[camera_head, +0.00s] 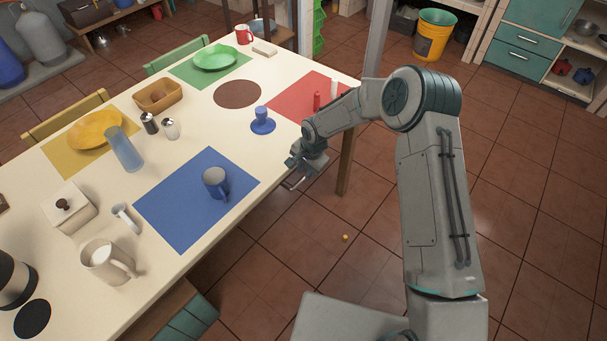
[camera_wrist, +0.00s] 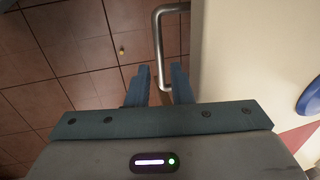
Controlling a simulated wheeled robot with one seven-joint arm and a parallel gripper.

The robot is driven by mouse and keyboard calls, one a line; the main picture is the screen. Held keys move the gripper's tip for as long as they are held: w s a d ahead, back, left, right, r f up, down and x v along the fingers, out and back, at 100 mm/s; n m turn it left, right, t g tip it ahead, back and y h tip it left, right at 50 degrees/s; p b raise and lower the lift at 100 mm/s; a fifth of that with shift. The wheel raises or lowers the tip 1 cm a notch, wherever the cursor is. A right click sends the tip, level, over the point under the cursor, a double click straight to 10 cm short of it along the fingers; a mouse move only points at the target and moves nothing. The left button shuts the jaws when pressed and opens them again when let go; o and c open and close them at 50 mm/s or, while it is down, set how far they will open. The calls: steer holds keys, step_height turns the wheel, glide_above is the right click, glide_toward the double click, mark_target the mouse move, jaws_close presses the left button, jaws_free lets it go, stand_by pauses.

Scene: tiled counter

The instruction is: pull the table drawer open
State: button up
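The metal drawer handle (camera_wrist: 158,45) stands out from the table's edge in the wrist view. Its bar runs between the two fingers of my gripper (camera_wrist: 161,80). The fingers are apart, with a gap visible on each side of the bar, so the gripper is open around the handle and not closed on it. In the head view my gripper (camera_head: 299,170) is at the right long edge of the cream table (camera_head: 190,165), and a bit of the handle (camera_head: 296,183) shows below it. The drawer front is hidden under the tabletop, so I cannot see how far it is out.
A blue mat (camera_head: 180,225) with a mug (camera_head: 215,183) and a blue egg cup (camera_head: 262,120) stand near this edge. A table leg (camera_head: 346,165) is right of my gripper. The tiled floor (camera_head: 280,235) beside the table is open, with a small yellow object (camera_head: 345,237).

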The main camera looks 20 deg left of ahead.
mark_target(303, 179)
steer(key=shift+w+a+f, duration=0.1)
steer(key=shift+a+f, duration=0.1)
steer(key=shift+f, duration=0.75)
steer(key=shift+w+a+f, duration=0.1)
steer(key=shift+a+f, duration=0.05)
steer(key=shift+f, duration=0.75)
jaws_close()
steer(key=shift+d, duration=0.1)
